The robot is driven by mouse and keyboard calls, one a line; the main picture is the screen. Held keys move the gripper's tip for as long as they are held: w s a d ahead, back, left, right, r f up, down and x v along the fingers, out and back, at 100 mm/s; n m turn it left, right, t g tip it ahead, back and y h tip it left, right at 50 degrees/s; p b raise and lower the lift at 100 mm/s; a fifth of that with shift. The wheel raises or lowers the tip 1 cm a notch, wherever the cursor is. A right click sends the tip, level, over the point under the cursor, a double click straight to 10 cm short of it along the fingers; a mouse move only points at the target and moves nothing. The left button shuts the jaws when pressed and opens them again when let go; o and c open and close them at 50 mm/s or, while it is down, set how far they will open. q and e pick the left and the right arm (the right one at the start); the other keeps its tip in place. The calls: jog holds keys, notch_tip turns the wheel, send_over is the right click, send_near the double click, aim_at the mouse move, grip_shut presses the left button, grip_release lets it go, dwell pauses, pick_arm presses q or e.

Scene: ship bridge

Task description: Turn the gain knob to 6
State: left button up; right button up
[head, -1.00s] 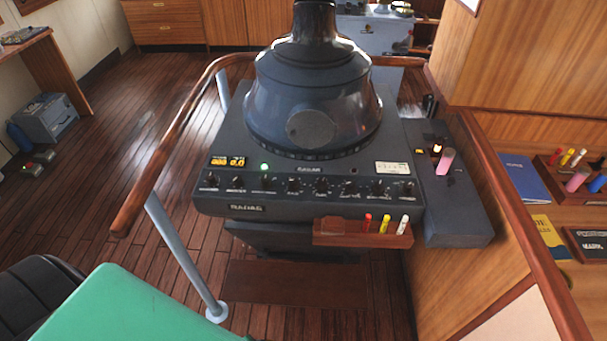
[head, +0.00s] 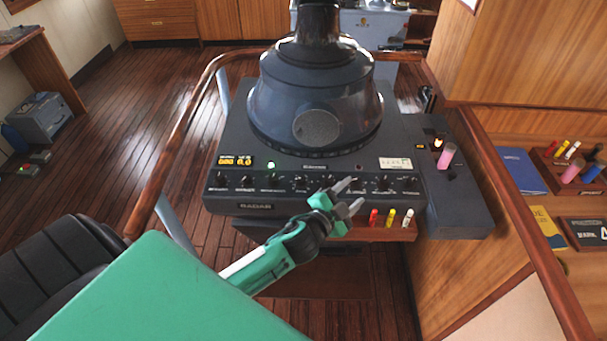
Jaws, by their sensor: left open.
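The radar console (head: 235,198) stands ahead of me with a row of several small dark knobs along its sloped front panel. The knob labels are too small to read, so I cannot tell which one is the gain knob or where it points. My left gripper (head: 352,196) is open and empty, just in front of the right half of the knob row. Its fingers hide part of the panel and perhaps a knob there. A knob (head: 383,184) shows just right of the fingertips. I cannot tell whether the fingers touch the panel. My right gripper is not in view.
A small wooden tray (head: 395,233) with red, yellow and white markers sits below the panel, close under the gripper. A wooden handrail (head: 170,150) runs along the left. A side box with a pink-topped lever (head: 447,157) stands at right.

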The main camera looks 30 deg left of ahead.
pick_arm(q)
jog(key=w+d+r+m+h, duration=0.2)
jog(key=d+r+m+h, duration=0.5)
jog(key=r+m+h, duration=0.35)
jog(key=m+g+y+p, duration=0.2)
jog(key=m+g+y, duration=1.2)
jog(key=m+g, duration=0.35)
send_near(301, 178)
jog(key=shift+t+h, duration=0.25)
jog(key=shift+t, duration=0.1)
jog(key=f+p, duration=0.1)
jog(key=f, duration=0.1)
jog(key=f+p, duration=0.2)
jog(key=f, duration=0.1)
jog(key=a+f+p, duration=0.1)
jog(key=f+p, duration=0.1)
jog(key=f, duration=0.1)
jog(key=shift+s, duration=0.2)
jog(key=shift+f, duration=0.45)
